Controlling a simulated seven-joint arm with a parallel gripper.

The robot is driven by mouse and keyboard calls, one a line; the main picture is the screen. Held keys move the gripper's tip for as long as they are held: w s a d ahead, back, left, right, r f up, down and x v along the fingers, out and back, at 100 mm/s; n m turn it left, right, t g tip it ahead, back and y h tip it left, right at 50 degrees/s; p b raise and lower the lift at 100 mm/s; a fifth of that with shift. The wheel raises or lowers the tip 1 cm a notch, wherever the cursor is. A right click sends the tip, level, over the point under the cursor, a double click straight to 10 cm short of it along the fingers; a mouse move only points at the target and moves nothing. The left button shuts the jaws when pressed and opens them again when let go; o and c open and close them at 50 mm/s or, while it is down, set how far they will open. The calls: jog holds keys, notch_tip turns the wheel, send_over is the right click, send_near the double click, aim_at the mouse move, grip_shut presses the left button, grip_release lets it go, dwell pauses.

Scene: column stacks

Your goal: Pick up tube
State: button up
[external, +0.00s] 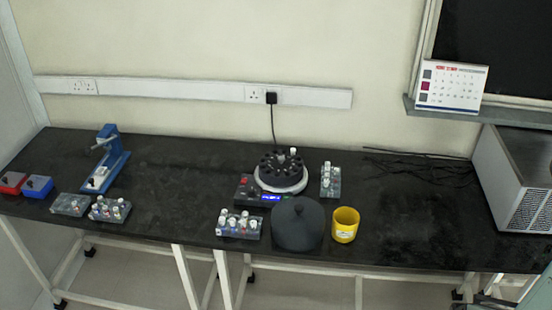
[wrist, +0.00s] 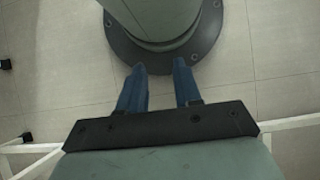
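Several small capped tubes stand in clear racks on the black bench in the external view. One rack with tubes (external: 238,226) is at the front middle, another (external: 110,210) is at the front left, and a third (external: 330,182) is right of the centrifuge. A single white-capped tube (external: 293,151) sits in the dark centrifuge rotor (external: 282,170). My gripper (wrist: 160,68) shows in the wrist view with its two blue fingers apart and nothing between them. It hangs above the floor by my own base, away from the tubes. The external view does not show the gripper.
A dark round lid (external: 298,225) and a yellow cup (external: 345,224) stand at the bench front. A blue device (external: 106,160), small red box (external: 12,182) and blue box (external: 38,186) are left. A large grey machine (external: 515,180) stands right. Cables lie behind clear bench space.

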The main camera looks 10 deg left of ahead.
jog(key=w+a+f+n+t+h, duration=0.1)
jog(key=w+a+f+t, duration=0.1)
jog(key=w+a, duration=1.1)
jog(key=w+a+r+n+t, duration=0.1)
jog(key=w+a, duration=0.1)
jog(key=a, duration=0.8)
jog(key=w+a+r, duration=0.1)
jog(key=a, duration=0.9)
jog(key=s+a+r+n, duration=0.1)
jog(key=s+a+r, duration=0.35)
jog(key=a, duration=0.85)
jog(key=s+a+r+n+t+y, duration=0.15)
jog(key=s+a+r, duration=0.3)
jog(key=a, duration=0.85)
jog(key=s+a+r+n, duration=0.2)
jog(key=s+a+r, duration=0.25)
jog(key=a, duration=0.85)
jog(key=a+r+n, duration=0.2)
jog(key=a+r, duration=0.2)
jog(key=r, duration=0.2)
notch_tip(320, 180, up, 37)
jog(key=n+t, duration=0.2)
jog(key=n, duration=1.1)
send_over(246, 215)
jog(key=shift+h, duration=0.25)
notch_tip(246, 215, down, 13)
jog(key=shift+s+f, duration=0.1)
jog(key=shift+f, duration=0.1)
